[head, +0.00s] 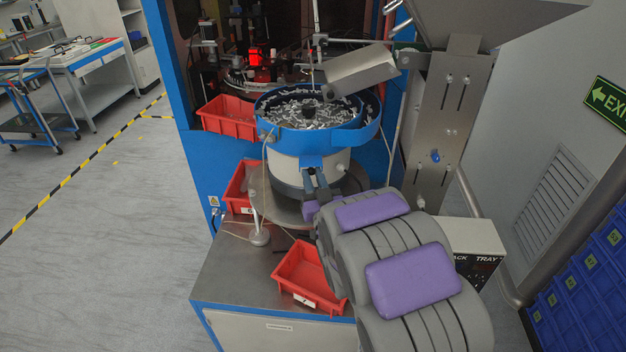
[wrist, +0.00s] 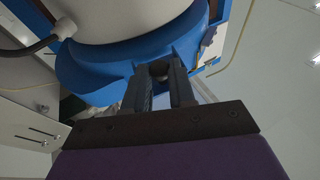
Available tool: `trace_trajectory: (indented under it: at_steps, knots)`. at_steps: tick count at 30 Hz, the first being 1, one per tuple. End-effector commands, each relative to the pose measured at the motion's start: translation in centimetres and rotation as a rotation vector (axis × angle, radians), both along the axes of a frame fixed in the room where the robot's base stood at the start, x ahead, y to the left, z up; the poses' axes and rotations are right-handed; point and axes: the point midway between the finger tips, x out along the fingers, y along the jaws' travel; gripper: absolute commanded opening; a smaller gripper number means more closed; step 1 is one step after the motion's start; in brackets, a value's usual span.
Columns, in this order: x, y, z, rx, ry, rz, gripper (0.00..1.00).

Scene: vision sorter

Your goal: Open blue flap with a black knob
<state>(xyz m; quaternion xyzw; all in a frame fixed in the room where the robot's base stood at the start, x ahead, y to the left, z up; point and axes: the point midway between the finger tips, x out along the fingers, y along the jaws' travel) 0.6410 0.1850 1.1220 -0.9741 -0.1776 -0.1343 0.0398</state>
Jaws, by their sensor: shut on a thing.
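The blue flap (head: 322,161) is at the front of the round vibratory feeder, below its blue rim. In the wrist view the blue part (wrist: 105,72) fills the area around my fingertips. My gripper (head: 317,182) reaches up to the feeder's front from below. It also shows in the wrist view (wrist: 160,72), its two dark fingers slightly apart and shut on the black knob (wrist: 158,69) at the blue edge. The fingers hide most of the knob, and in the head view I cannot make it out.
The feeder bowl (head: 305,112) holds many small metal parts, with a metal chute (head: 360,70) above it. Red trays (head: 305,275) stand on the bench around it. A steel hopper column (head: 440,130) stands close on the right.

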Motion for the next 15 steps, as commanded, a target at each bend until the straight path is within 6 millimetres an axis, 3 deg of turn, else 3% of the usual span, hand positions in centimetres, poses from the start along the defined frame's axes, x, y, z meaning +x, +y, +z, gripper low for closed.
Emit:
trace_trajectory:
  at_steps: [12,13,15]
  knots:
    - [-0.01,0.13,-0.21,-0.001,-0.004,0.003,0.0]
    - [-0.01,0.13,-0.21,-0.001,-0.004,0.003,0.25]
    - [-0.01,0.13,-0.21,-0.001,-0.004,0.003,0.32]
